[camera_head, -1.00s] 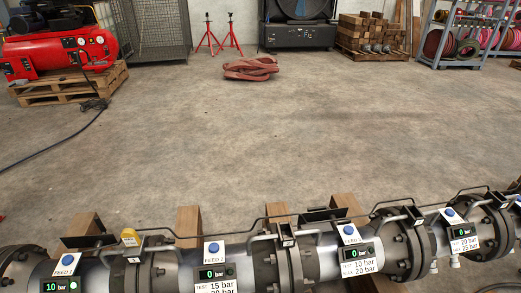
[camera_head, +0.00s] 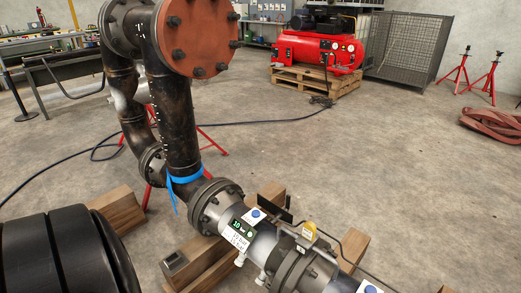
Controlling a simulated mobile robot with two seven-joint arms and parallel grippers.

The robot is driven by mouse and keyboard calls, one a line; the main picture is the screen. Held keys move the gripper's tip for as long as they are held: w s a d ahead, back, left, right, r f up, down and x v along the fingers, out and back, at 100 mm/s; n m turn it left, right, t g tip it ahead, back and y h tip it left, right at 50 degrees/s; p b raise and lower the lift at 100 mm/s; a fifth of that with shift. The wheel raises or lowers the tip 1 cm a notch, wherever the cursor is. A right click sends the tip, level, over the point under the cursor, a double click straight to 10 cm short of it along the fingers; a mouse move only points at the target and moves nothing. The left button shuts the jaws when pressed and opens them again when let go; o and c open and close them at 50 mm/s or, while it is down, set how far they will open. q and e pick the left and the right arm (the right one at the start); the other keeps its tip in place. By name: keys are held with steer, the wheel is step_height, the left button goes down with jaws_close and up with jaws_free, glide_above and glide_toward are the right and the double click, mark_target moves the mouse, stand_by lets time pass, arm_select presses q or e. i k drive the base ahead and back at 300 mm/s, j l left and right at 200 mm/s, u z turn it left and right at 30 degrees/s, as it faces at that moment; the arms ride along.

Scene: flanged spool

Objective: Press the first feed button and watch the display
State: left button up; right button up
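The first feed button (camera_head: 256,213) is a blue round button on a white label, on the pipe spool (camera_head: 262,243) at the bottom centre. Beside it a small dark display (camera_head: 238,226) shows green digits that look like 10. A white plate with small print lies below the display; I cannot read it surely. A second blue button (camera_head: 370,289) shows at the bottom edge, partly cut off. Neither of my grippers is in view, and nothing touches the first button.
A flange (camera_head: 214,206) joins the spool to a dark upright pipe (camera_head: 174,120) with a red-brown end cover (camera_head: 198,37). A valve with a yellow tag (camera_head: 309,231) stands right of the button. Wooden blocks (camera_head: 120,207) lie underneath. Open floor lies behind.

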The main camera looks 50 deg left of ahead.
mark_target(256, 214)
steer(key=u, duration=1.6)
